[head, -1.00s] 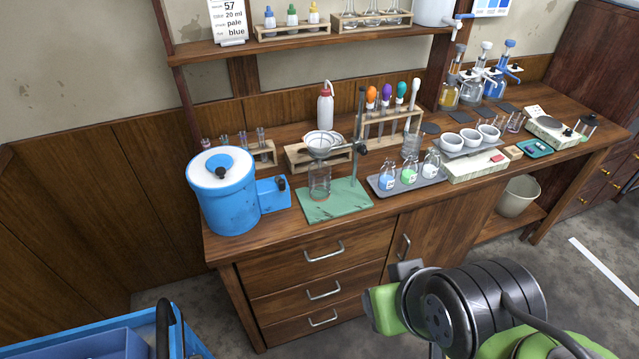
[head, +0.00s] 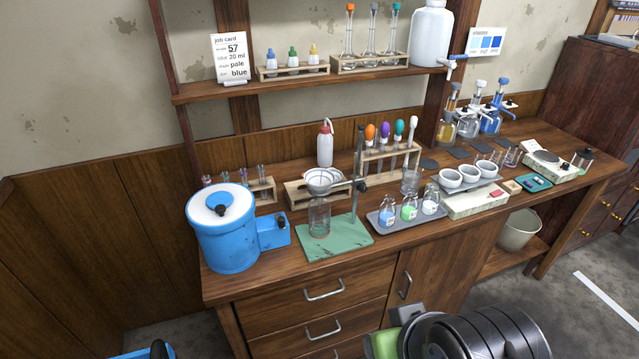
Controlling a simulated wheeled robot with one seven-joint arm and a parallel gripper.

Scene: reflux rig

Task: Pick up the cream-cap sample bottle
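Three small bottles stand upright on a grey tray (head: 376,222) near the front of the bench. The left bottle (head: 386,213) holds blue, the middle bottle (head: 409,208) green, and the right bottle (head: 430,201) looks white or pale. Their caps are too small for me to tell which is cream. On the shelf, small bottles with a blue cap (head: 270,57), a green cap (head: 292,54) and a yellow cap (head: 313,51) stand in a wooden rack. My green and black arm shows at the bottom right, below the bench edge; its gripper fingers are not visible.
A glass jar and funnel on a stand with a green base (head: 333,240) are left of the tray. A wooden rack of coloured-bulb droppers (head: 390,160) and a beaker (head: 411,181) stand behind. White cups (head: 467,175) and a balance (head: 478,201) are to the right.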

